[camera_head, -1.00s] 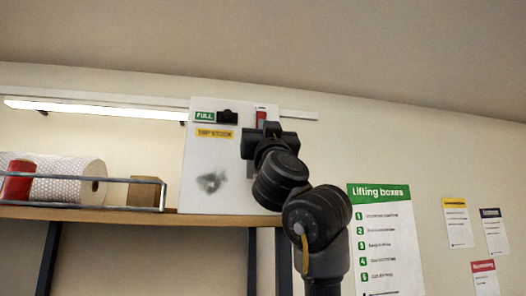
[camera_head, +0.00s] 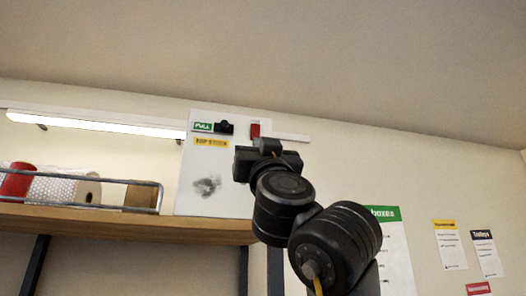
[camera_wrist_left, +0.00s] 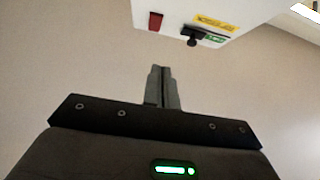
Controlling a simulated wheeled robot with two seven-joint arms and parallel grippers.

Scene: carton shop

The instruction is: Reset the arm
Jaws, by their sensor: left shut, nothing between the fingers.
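My left arm rises from the bottom in the head view, and my left gripper (camera_head: 266,150) is in front of the white panel on the wall. Its fingers are hard to make out there. In the left wrist view the gripper (camera_wrist_left: 162,72) is shut, its fingers together with nothing between them. The white panel (camera_head: 190,170) has a green "FULL" label, a yellow label, a black knob (camera_head: 224,127) and a red part (camera_head: 255,130). The black knob (camera_wrist_left: 190,41) and red part (camera_wrist_left: 155,21) also show in the left wrist view, apart from the fingertips. My right gripper is not in view.
A wooden shelf (camera_head: 120,223) with a wire rail is at the left. It holds a red roll (camera_head: 17,180), a white wrapped roll (camera_head: 62,188) and a brown box (camera_head: 140,196). A lamp (camera_head: 95,124) hangs above it. A green-headed poster (camera_head: 396,245) and smaller notices are right.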

